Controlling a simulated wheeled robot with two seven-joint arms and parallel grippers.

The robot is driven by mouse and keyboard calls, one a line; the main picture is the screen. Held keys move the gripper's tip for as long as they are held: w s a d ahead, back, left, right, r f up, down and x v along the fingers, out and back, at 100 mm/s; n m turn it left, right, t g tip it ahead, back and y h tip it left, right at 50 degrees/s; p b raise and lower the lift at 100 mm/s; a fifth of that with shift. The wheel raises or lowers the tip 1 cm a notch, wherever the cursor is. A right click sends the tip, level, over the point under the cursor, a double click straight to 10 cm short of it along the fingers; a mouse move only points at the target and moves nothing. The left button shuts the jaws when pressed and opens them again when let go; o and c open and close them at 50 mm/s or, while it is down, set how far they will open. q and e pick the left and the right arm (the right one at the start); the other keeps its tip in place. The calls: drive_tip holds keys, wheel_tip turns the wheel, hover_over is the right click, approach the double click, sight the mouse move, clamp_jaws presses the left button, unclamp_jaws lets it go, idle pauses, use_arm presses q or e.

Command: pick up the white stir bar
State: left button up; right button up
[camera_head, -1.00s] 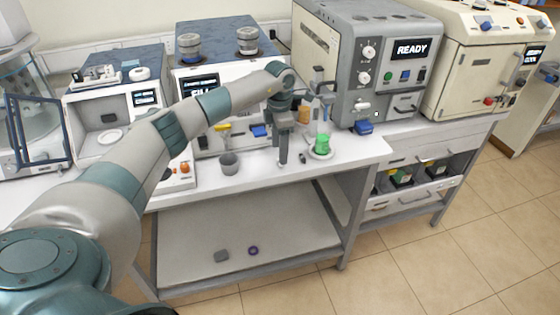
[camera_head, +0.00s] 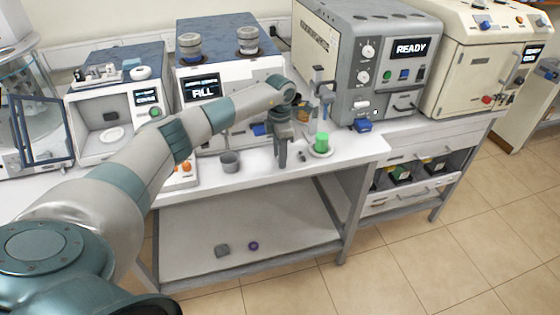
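I cannot make out the white stir bar; it is too small or hidden against the white bench top (camera_head: 215,178). My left gripper (camera_head: 281,164) points down at the bench near its front edge, between a grey cup (camera_head: 230,162) and a green-filled vessel (camera_head: 321,142) on a round white base. The fingertips are close to the bench surface. The fingers are small in the view, and I cannot tell how far apart they are or whether anything is between them. A small dark piece (camera_head: 301,156) lies just right of the gripper. My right gripper is not in view.
A machine reading FILL (camera_head: 199,90) stands behind my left arm. A grey machine reading READY (camera_head: 365,65) stands at the back right, with a blue item (camera_head: 362,125) before it. A stand (camera_head: 318,90) rises beside the green vessel.

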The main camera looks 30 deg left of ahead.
use_arm(q)
drive_tip(key=shift+c, duration=0.7)
drive_tip(key=shift+r, duration=0.1)
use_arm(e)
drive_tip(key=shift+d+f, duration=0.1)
